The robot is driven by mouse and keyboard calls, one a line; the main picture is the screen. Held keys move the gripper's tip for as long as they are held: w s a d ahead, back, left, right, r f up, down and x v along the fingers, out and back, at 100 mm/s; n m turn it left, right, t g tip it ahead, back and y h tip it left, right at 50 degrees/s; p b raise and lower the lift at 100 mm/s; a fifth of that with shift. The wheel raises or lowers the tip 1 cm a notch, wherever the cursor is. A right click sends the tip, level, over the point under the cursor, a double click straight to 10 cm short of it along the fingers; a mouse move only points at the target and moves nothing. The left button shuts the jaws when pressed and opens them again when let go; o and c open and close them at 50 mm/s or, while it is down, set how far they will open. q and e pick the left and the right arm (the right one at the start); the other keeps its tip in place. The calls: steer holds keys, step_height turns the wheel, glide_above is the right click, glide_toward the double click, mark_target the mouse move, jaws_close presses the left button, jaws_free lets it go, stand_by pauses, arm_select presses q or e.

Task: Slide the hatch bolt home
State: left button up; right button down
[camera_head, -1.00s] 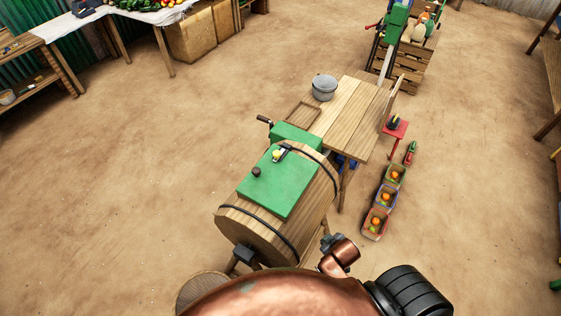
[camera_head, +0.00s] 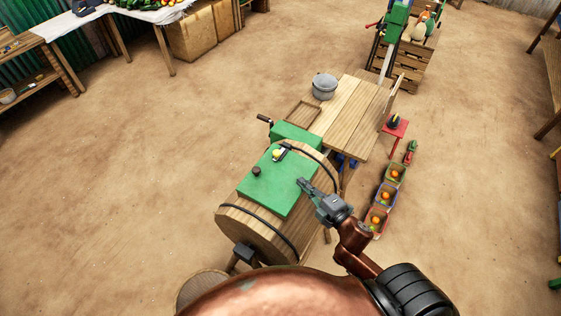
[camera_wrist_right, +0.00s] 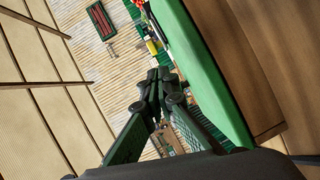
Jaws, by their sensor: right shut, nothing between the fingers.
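The green hatch (camera_head: 262,190) lies on top of a wooden barrel (camera_head: 310,205). A small bolt with a yellow knob (camera_head: 277,154) sits near its far edge, and a dark round knob (camera_head: 256,171) is at its left. My right gripper (camera_head: 301,182) is shut and empty, over the hatch's right edge in the head view, apart from the bolt. In the right wrist view the closed fingertips (camera_wrist_right: 160,74) are beside the hatch's green edge (camera_wrist_right: 205,70). A small yellow part shows past them; I cannot tell if it is the bolt's knob. My left gripper is not in view.
A plank table (camera_head: 355,110) with a grey pot (camera_head: 324,86) adjoins the barrel's far side. A crank handle (camera_head: 264,119) sticks out at the left. The ground to the left is clear.

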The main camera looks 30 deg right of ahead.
steer(key=shift+w+a+r+n+y, duration=0.1)
steer(key=shift+a+r+n+y, duration=0.2)
steer(key=shift+a+n, duration=0.25)
steer(key=shift+a+r+n+y, duration=0.15)
steer(key=shift+a+n+y, duration=0.3)
steer(key=shift+n, duration=0.1)
steer(key=shift+w+a, duration=0.15)
steer(key=shift+w, duration=0.1)
steer(key=p, duration=0.1)
glide_toward(277, 154)
steer(key=w+a, duration=0.1)
steer(key=a, duration=0.2)
steer(key=w+a, duration=0.1)
steer(key=shift+w+a+f, duration=0.25)
steer(key=shift+w+a, duration=0.1)
steer(key=shift+a, duration=0.05)
steer(key=w+d, duration=0.1)
steer(key=w, duration=0.1)
steer(key=shift+w+d+f+p, duration=0.35)
steer(key=shift+d, duration=0.05)
steer(key=shift+w+d+f, duration=0.1)
steer(key=shift+w+d, duration=0.1)
steer(key=shift+w, duration=0.1)
steer(key=shift+w+d, duration=0.5)
steer(key=shift+d, duration=0.35)
steer(key=shift+w+d, duration=0.5)
steer(key=shift+d, duration=0.35)
steer(key=shift+s+a, duration=0.1)
